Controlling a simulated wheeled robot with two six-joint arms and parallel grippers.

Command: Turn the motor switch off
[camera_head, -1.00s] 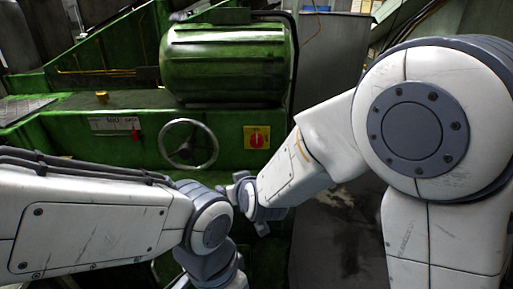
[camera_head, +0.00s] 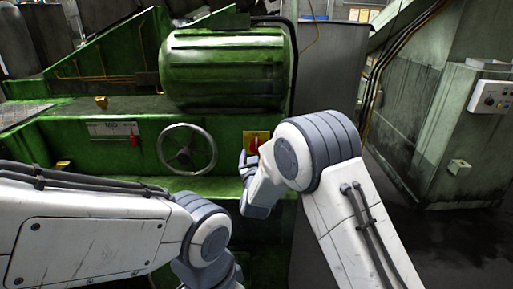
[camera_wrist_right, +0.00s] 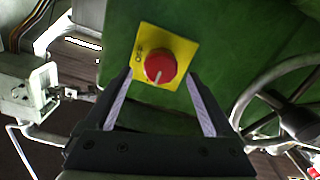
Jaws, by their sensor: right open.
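The motor switch is a red rotary knob (camera_wrist_right: 160,67) on a yellow plate (camera_wrist_right: 180,46), fixed to the green machine front. In the head view the yellow plate (camera_head: 262,136) is partly covered by my right wrist. My right gripper (camera_wrist_right: 161,80) is open, its two fingers pointing at the switch, one on each side of the knob's lower part in the wrist picture. Whether they touch the plate cannot be told. A white line on the knob points downward in the wrist view. My left arm is at the lower left, with its gripper out of the picture.
A handwheel (camera_head: 187,149) sits left of the switch and also shows in the wrist view (camera_wrist_right: 285,110). A red lever (camera_head: 134,139) is further left. The green ribbed motor (camera_head: 226,68) is above. A grey cabinet (camera_head: 470,130) stands at the right.

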